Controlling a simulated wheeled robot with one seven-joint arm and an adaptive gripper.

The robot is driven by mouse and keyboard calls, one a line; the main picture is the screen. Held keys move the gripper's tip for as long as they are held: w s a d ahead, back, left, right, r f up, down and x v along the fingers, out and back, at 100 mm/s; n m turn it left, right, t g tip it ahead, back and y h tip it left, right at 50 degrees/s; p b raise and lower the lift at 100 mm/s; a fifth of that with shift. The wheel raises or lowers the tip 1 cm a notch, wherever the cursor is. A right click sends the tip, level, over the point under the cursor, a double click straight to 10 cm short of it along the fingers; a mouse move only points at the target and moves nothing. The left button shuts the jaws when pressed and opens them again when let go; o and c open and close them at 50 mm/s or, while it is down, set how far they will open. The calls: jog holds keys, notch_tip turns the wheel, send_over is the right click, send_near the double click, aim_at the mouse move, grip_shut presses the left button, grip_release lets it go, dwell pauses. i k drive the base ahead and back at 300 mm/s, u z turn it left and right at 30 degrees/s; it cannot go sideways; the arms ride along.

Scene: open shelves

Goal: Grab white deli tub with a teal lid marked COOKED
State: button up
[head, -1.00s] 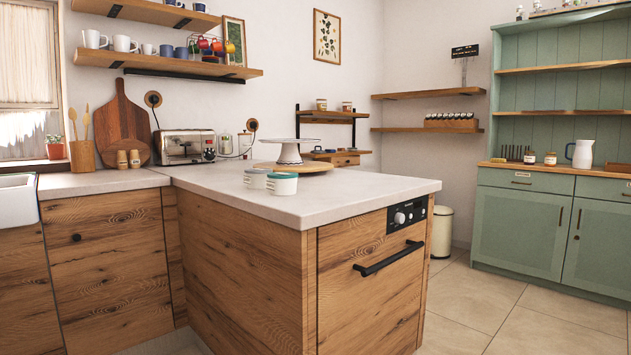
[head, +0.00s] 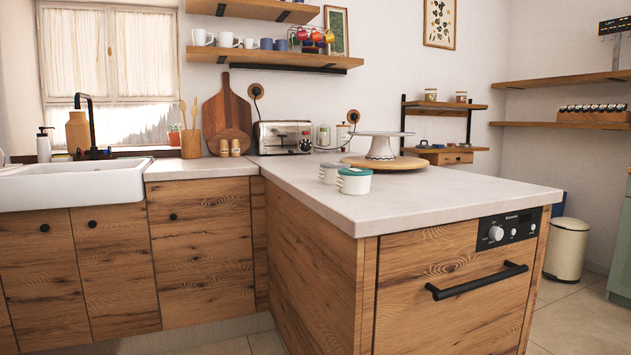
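A white tub with a teal lid (head: 354,181) stands upright on the pale countertop (head: 440,190), near the left edge of the peninsula. A second white tub with a pale lid (head: 329,173) stands just behind it to the left, close beside it. Any marking on either tub is too small to read. My gripper is not in view.
A cake stand (head: 381,146) on a round wooden board (head: 386,163) stands behind the tubs to the right. A toaster (head: 283,137) is at the wall. A sink (head: 75,184) is at left. The near right countertop is clear. Floor shows at right.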

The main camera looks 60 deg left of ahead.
aim_at(352, 180)
jog(key=u, duration=1.7)
